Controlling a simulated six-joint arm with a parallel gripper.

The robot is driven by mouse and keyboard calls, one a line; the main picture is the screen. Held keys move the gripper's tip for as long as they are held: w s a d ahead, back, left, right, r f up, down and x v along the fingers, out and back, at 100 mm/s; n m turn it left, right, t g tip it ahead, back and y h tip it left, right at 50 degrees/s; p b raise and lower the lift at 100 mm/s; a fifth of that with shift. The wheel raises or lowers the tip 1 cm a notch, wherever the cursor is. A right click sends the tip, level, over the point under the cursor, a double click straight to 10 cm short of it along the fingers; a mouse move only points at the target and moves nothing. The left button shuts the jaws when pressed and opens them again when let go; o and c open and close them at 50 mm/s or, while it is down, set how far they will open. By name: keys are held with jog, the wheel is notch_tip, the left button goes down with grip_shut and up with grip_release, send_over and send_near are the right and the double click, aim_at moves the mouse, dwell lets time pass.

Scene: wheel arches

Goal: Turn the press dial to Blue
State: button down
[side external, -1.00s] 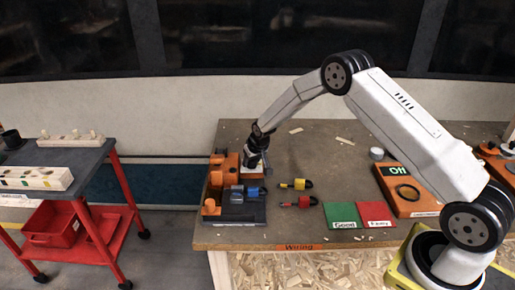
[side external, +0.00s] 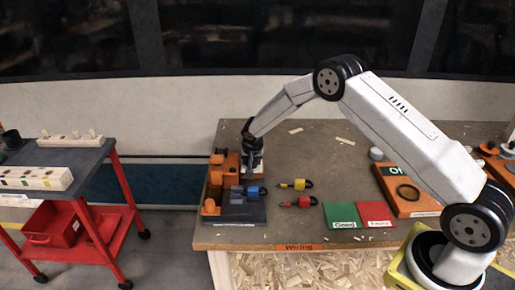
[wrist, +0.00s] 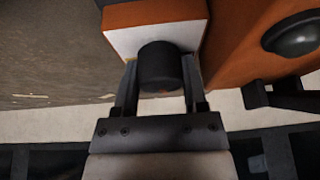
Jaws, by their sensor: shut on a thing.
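The press dial (wrist: 160,58) is a round black knob on a white plate (wrist: 196,36) on an orange block in the wrist view. My gripper (wrist: 160,84) has one finger on each side of the knob and is shut on it. In the side external view my gripper (side external: 252,166) stands at the orange press (side external: 216,180), at the left end of the bench. There the gripper hides the dial. No pointer or colour mark on the dial can be made out.
A larger orange part with a black dome (wrist: 292,34) stands close on the right in the wrist view. A blue padlock (side external: 254,191), a yellow padlock (side external: 304,184) and a red padlock (side external: 306,202) lie near the press. The bench middle (side external: 340,170) is mostly clear.

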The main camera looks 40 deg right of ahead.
jog(key=shift+a+m+g+h, duration=0.1)
jog(key=shift+m+g+h, duration=0.25)
jog(key=shift+m, duration=0.65)
jog(key=shift+s, duration=0.1)
jog(key=shift+c, duration=0.7)
grip_release()
jog(key=shift+n, duration=0.3)
jog(key=shift+n+t+y, duration=0.45)
jog(key=shift+n, duration=1.45)
jog(key=shift+n+t+y, duration=0.3)
jog(key=shift+n+y, duration=0.4)
jog(key=shift+n, duration=0.5)
